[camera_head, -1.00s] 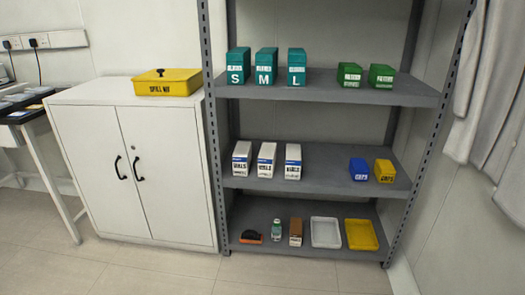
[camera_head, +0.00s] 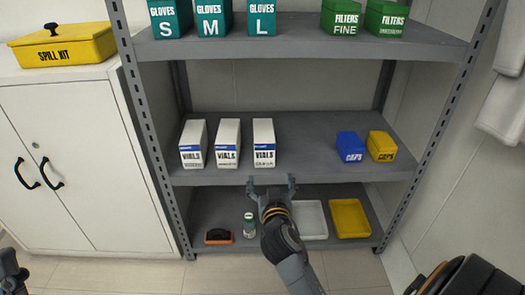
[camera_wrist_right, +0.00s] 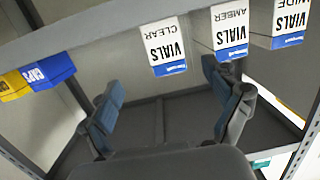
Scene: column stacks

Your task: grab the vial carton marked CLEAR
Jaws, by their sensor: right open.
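The white-and-blue vial carton marked CLEAR (camera_head: 264,143) is the rightmost of three on the middle shelf. Its label reads upside down in the right wrist view (camera_wrist_right: 166,50). The AMBER carton (camera_head: 227,144) stands to its left, and a third vial carton (camera_head: 193,145) left of that. My right gripper (camera_head: 272,181) is open and empty, in front of and below the CLEAR carton near the shelf's front edge, not touching it. In the right wrist view the spread fingers (camera_wrist_right: 163,80) lie below the CLEAR and AMBER cartons. Part of my left gripper (camera_head: 12,275) shows at the lower left edge; its fingers are unclear.
The middle shelf (camera_head: 305,172) also holds blue (camera_head: 350,147) and yellow (camera_head: 381,146) boxes at right, with bare shelf between. Glove and filter boxes stand above. Below are a green-labelled bottle (camera_head: 249,225), a white tray (camera_head: 312,233) and a yellow tray (camera_head: 350,218).

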